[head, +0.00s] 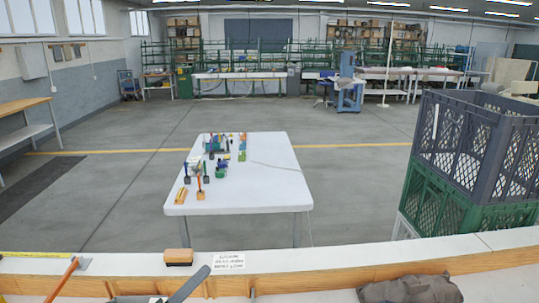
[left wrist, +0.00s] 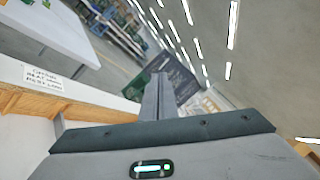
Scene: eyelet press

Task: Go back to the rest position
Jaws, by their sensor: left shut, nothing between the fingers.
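My left gripper (head: 207,269) shows at the bottom of the head view, low and left of centre, in front of the near bench ledge. Only a dark grey finger part shows there, pointing up and to the right. In the left wrist view, the two grey fingers of the left gripper (left wrist: 160,82) lie together with nothing between them. Nothing touches their tips. My right gripper is not in either view.
A near ledge (head: 330,257) carries a wooden-backed brush (head: 178,257) and a printed card (head: 228,261). A white table (head: 268,180) beyond holds several small coloured tools. Stacked crates (head: 465,150) stand at right. Open floor surrounds the table.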

